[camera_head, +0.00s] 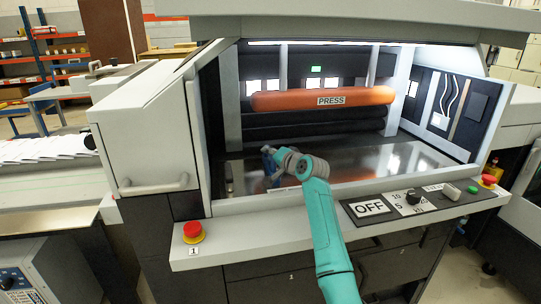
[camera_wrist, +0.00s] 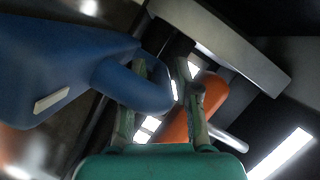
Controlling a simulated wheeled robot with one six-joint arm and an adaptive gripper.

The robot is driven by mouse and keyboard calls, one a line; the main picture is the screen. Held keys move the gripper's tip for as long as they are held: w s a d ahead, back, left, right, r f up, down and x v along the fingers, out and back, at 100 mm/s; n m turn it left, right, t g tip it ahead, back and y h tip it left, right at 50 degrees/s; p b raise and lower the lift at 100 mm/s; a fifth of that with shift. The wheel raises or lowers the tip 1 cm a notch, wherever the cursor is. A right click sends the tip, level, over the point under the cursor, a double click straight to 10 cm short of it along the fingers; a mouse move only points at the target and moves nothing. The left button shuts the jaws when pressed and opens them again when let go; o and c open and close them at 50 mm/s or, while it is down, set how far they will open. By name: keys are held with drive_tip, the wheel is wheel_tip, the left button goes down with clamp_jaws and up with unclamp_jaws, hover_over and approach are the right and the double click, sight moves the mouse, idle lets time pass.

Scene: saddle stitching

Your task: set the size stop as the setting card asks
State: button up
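In the wrist view a blue part with a rounded end (camera_wrist: 140,88) and a small white label lies close in front of the camera; it may be the size stop. It crosses my left-hand finger. My gripper (camera_wrist: 168,80) has its fingers apart, and a gap shows between the blue end and the right-hand finger. I cannot tell whether they touch. In the head view my gripper (camera_head: 272,168) is low inside the machine's open bay, and a little blue (camera_head: 267,150) shows beside it. No setting card can be made out for certain.
An orange roller marked PRESS (camera_head: 324,98) spans the bay above my gripper. The shiny bed (camera_head: 385,163) is clear to the right. A front panel carries an OFF label (camera_head: 371,208), a black knob (camera_head: 413,196) and red stop buttons (camera_head: 193,230) at both ends.

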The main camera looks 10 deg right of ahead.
clamp_jaws()
drive_tip(key=shift+d, duration=2.95)
unclamp_jaws()
drive_tip(key=shift+d, duration=0.1)
drive_tip(key=v, duration=1.2)
